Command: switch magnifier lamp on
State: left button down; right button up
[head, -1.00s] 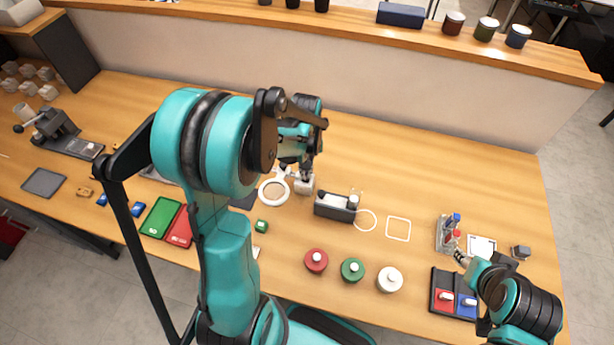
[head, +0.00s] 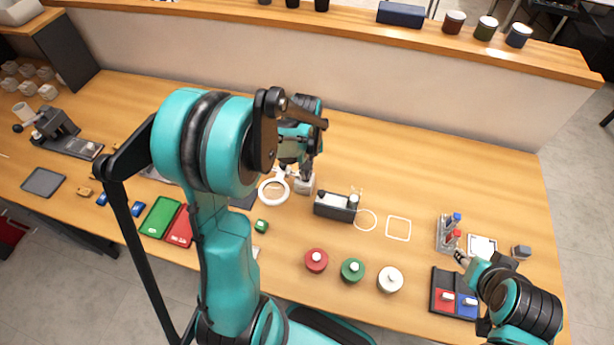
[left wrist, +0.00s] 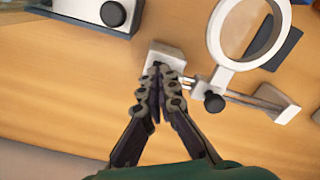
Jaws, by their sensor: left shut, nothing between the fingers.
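The magnifier lamp has a white ring (head: 262,194) around a clear lens on the table, left of my left gripper (head: 306,172). In the left wrist view the white ring (left wrist: 215,38) is at the top right, with a thin metal arm, a black knob and a white end bracket (left wrist: 285,106). A small white block (left wrist: 166,54) is at the end of the arm. My left gripper (left wrist: 156,76) is shut and empty, its fingertips over or against this block; exact contact is unclear. My right gripper (head: 462,259) is small and partly hidden near a tube rack; its opening is unclear.
A dark box with a knob (head: 335,207) stands just right of the lamp. Red, green and white lidded jars (head: 316,260) stand nearer the front edge. The table behind the lamp is clear up to the wall.

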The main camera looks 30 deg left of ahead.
pick_arm(q)
jog(key=shift+f+b, duration=0.7)
jog(key=shift+f, duration=0.2)
jog(key=shift+r, duration=0.15)
jog(key=shift+r+p, duration=2.6)
jog(key=shift+r, duration=0.85)
